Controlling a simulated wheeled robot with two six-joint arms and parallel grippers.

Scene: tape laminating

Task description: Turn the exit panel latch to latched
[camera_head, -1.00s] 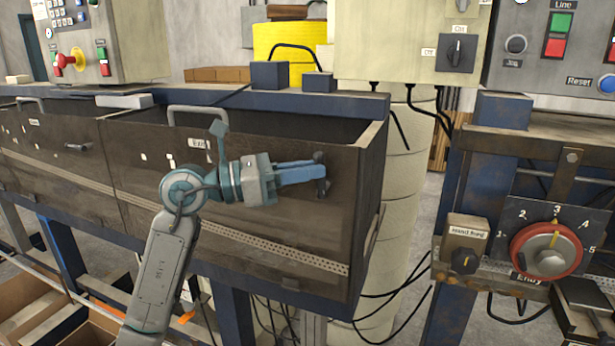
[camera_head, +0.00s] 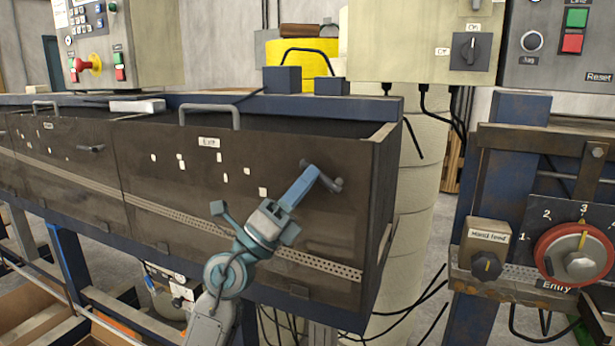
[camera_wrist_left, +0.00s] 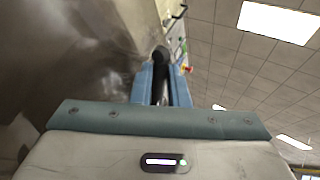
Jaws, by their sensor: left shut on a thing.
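The exit panel (camera_head: 150,190) is a dark brown board with an "Exit" label (camera_head: 209,142) and several small white marks. Its latch (camera_head: 332,184) is a small dark grey handle near the panel's upper right. The handle slants from upper left to lower right. My left gripper (camera_head: 312,174) reaches up to it from below left, its blue fingers shut on the handle. In the left wrist view the dark latch handle (camera_wrist_left: 160,57) shows between the ends of the blue fingers. The fingers partly hide the handle. My right gripper is not in view.
A neighbouring panel at left has a similar latch (camera_head: 90,148). A grey bar handle (camera_head: 208,108) stands on the exit panel's top edge. At right are a hand feed knob (camera_head: 486,265) and a red entry dial (camera_head: 575,258). Cables hang below the panel.

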